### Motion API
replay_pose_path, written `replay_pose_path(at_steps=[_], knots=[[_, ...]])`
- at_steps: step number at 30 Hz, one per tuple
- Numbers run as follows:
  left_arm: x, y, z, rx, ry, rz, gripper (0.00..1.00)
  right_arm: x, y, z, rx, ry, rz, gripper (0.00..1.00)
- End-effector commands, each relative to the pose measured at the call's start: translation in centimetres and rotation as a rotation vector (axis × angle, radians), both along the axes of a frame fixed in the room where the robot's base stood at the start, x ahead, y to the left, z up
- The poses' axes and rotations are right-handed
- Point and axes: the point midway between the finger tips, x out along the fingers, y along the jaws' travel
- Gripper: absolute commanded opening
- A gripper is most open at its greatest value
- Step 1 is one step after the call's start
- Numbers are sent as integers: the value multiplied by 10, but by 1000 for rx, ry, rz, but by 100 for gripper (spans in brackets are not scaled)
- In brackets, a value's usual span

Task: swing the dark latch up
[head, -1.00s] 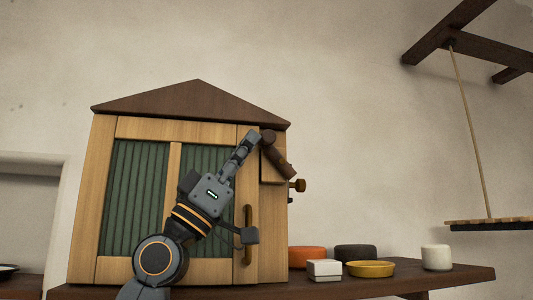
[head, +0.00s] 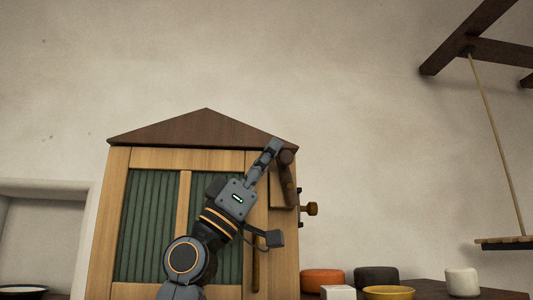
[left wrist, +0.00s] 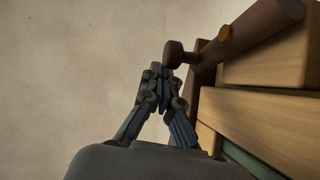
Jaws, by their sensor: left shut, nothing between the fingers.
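The dark latch (head: 287,173) is a brown bar at the upper right of the wooden cabinet (head: 213,160), just under the roof. It stands nearly upright, leaning slightly left at its top. In the left wrist view, the latch (left wrist: 258,27) runs from the upper right to a rounded end near my fingertips, with a yellow pin on it. My left gripper (head: 274,147) is shut and empty, its tips at the left side of the latch's upper end. In the wrist view, the left gripper (left wrist: 161,70) is close against that end; contact is not certain. My right gripper is not in view.
A vertical door handle (head: 255,265) is partly behind my left arm. A brass knob (head: 312,208) sticks out at the cabinet's right side. Orange (head: 322,280), dark (head: 376,278) and white (head: 461,281) containers stand on the shelf at right. The wall above is clear.

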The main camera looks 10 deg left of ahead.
Motion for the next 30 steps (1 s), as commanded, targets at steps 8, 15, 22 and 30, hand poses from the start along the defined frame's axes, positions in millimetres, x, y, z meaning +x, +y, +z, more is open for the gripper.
replay_pose_path(at_steps=[8, 15, 22, 30], knots=[[0, 0, 1, -1, 0, 1, 0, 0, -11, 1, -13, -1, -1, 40], [0, 0, 1, -1, 0, 0, 0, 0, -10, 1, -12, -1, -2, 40], [0, 0, 1, -1, 0, 0, 0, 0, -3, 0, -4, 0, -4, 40], [0, 0, 1, -1, 0, 1, 0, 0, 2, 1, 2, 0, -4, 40]])
